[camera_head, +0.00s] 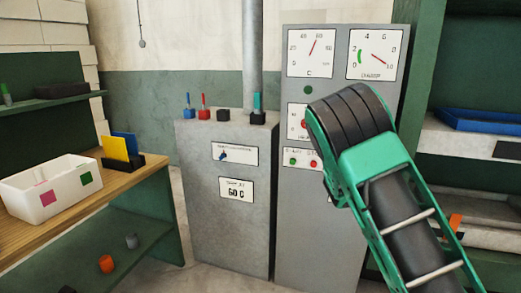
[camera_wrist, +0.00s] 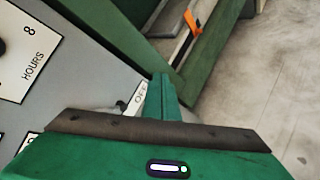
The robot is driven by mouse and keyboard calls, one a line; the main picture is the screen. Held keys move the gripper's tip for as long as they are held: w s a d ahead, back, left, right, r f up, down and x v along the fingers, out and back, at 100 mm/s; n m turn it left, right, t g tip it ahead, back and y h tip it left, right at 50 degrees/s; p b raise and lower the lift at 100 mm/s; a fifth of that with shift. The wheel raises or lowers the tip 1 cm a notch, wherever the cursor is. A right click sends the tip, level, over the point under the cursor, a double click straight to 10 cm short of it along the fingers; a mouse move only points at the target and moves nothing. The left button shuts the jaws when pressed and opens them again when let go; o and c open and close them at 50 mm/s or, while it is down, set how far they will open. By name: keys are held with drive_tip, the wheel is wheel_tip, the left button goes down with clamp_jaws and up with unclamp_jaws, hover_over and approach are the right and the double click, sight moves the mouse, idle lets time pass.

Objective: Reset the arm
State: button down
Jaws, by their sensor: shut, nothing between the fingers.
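My arm (camera_head: 375,170), green with a black ribbed joint, rises across the right of the head view, in front of the grey gauge panel. My gripper is hidden there. In the wrist view my gripper (camera_wrist: 163,97) shows as green fingers close together, empty. It points down past the panel's edge, near a small switch marked "OFF" (camera_wrist: 140,97). I cannot tell whether it touches the panel. A dial plate marked "HOURS" (camera_wrist: 30,60) is at the left of the wrist view.
The gauge panel (camera_head: 345,95) stands beside a lower grey cabinet (camera_head: 215,220). A wooden bench (camera_head: 120,188) at the left holds a white bin (camera_head: 20,205). Green shelving on the right holds a blue tray (camera_head: 485,118). Bare floor (camera_wrist: 260,90) shows in the wrist view.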

drive_tip(key=s+d+r+m+g+y, duration=0.1)
drive_tip(key=s+d+m+g+y, duration=0.35)
drive_tip(key=s, duration=0.75)
drive_tip(key=s+d+m+g+y, duration=0.1)
drive_tip(key=s+m+g, duration=0.1)
drive_tip(key=s+m, duration=0.75)
drive_tip(key=s+a+r+m+y, duration=0.1)
drive_tip(key=s+a+m, duration=0.2)
drive_tip(key=s, duration=0.6)
drive_tip(key=s+a+r+m+g+y, duration=0.1)
drive_tip(key=s+a, duration=0.3)
drive_tip(key=s, duration=0.6)
drive_tip(key=s+a+r+m+y, duration=0.2)
drive_tip(key=s+a+r+m, duration=0.1)
drive_tip(key=s, duration=0.7)
drive_tip(key=shift+a+r+m+y, duration=0.25)
drive_tip(key=shift+m+y, duration=0.1)
drive_tip(key=shift+m, duration=0.45)
drive_tip(key=shift+w+f+g, duration=0.25)
drive_tip(key=shift+w, duration=0.4)
